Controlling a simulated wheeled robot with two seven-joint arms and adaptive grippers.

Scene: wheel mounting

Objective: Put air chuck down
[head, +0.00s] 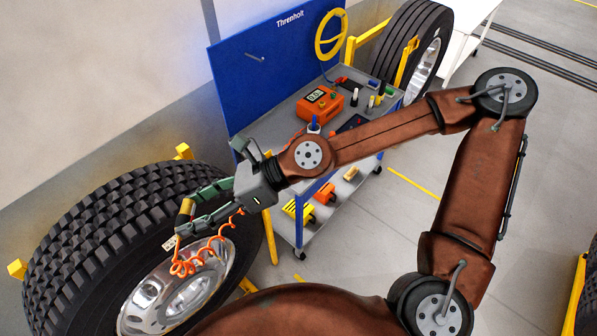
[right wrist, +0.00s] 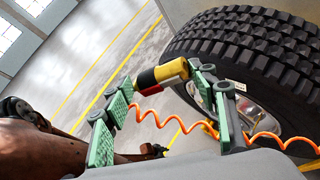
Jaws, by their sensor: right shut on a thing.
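The air chuck (right wrist: 163,75), yellow with a red and black part, is between the fingers of my right gripper (right wrist: 165,85), which is shut on it. In the head view the chuck (head: 185,210) is at the tip of my right gripper (head: 205,205), above the large left tire. An orange coiled hose (head: 195,260) hangs from the chuck over the wheel's chrome rim. The same hose shows in the right wrist view (right wrist: 200,128). The fingers partly hide the chuck. My left gripper is not in view.
A grey tool cart (head: 290,115) with a blue back panel (head: 262,68) stands behind my right arm. An orange device (head: 320,103) and several small items are on its top. The truck wheel (head: 110,230) sits at left, with yellow stands (head: 184,152) beside it. Another wheel (head: 415,45) stands behind the cart.

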